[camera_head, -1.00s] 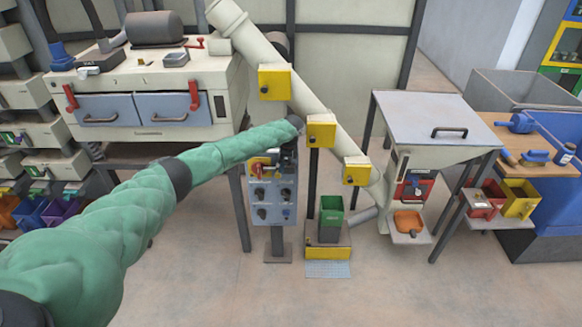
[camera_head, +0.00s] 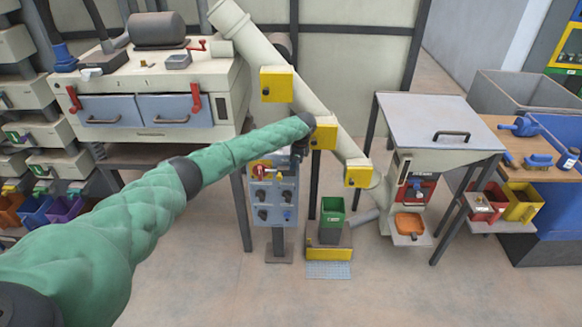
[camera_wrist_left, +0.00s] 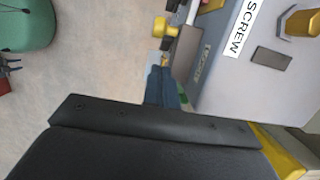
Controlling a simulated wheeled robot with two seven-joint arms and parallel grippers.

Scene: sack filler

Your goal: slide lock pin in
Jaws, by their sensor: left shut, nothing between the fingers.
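The control panel (camera_head: 270,215) stands on a post in the middle of the head view, with a red handle (camera_head: 263,167) and yellow parts at its top and several dark knobs below. In the left wrist view, a yellow knob (camera_wrist_left: 160,27) sticks out beside a brownish-grey block (camera_wrist_left: 186,48) at the edge of a grey box labelled SCREW; it may be the lock pin. My left gripper (camera_wrist_left: 161,82) is shut and empty, just below the knob in that view and apart from it. In the head view the gripper (camera_head: 299,150) is partly hidden by my green-sleeved arm.
A sloping tube (camera_head: 315,105) with yellow boxes runs behind the arm. A green bin (camera_head: 333,217) stands on a yellow base right of the panel. A grey hopper (camera_head: 436,118) stands at right.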

